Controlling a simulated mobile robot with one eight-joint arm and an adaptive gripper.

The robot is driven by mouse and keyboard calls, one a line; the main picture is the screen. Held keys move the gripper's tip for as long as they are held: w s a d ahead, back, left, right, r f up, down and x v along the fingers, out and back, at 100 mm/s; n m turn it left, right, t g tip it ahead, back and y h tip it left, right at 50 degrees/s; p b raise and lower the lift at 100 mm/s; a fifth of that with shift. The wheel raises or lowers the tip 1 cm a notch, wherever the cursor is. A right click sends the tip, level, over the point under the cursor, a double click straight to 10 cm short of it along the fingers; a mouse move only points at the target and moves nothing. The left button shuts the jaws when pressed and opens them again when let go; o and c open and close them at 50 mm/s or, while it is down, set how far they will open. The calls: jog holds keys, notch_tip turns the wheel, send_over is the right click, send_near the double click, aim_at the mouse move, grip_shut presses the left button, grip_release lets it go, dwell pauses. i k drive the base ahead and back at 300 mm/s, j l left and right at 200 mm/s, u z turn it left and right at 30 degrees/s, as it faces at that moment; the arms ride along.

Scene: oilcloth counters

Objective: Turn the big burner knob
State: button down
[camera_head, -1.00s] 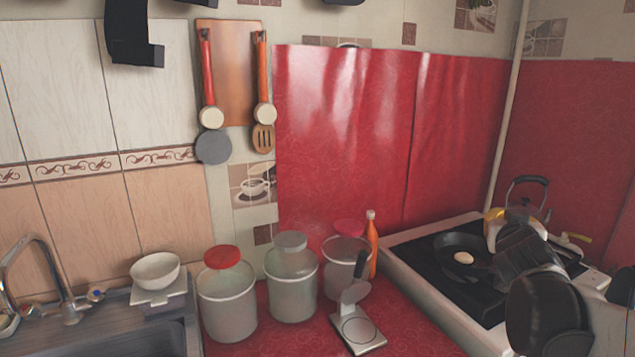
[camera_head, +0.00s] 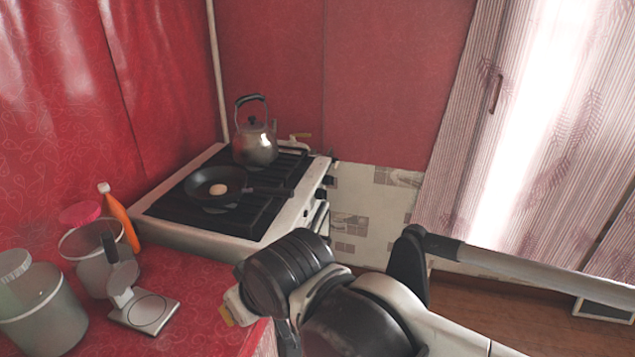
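The white stove (camera_head: 205,241) stands against the red wall left of centre, with a dark cooktop. Its front faces right and is seen at a steep angle. Small dark knobs (camera_head: 327,181) show along that front edge; I cannot tell which is the big burner knob. My arm crosses the lower middle, in front of the stove's near corner. A white and yellow part at its lower left end, apparently my gripper (camera_head: 233,308), is over the red counter, apart from the knobs. Its fingers are mostly hidden behind the arm, so their opening is unclear.
A black pan (camera_head: 204,181) with an egg and a metal kettle (camera_head: 256,146) stand on the stove. Open floor (camera_head: 530,290) lies right of the stove.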

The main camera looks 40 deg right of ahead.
aim_at(320, 193)
jog(key=z, duration=1.25)
jog(key=i+l, duration=0.2)
jog(key=l, duration=0.2)
jog(key=i+l+z, duration=0.1)
jog(key=i+l, duration=0.15)
jog(key=l, duration=0.15)
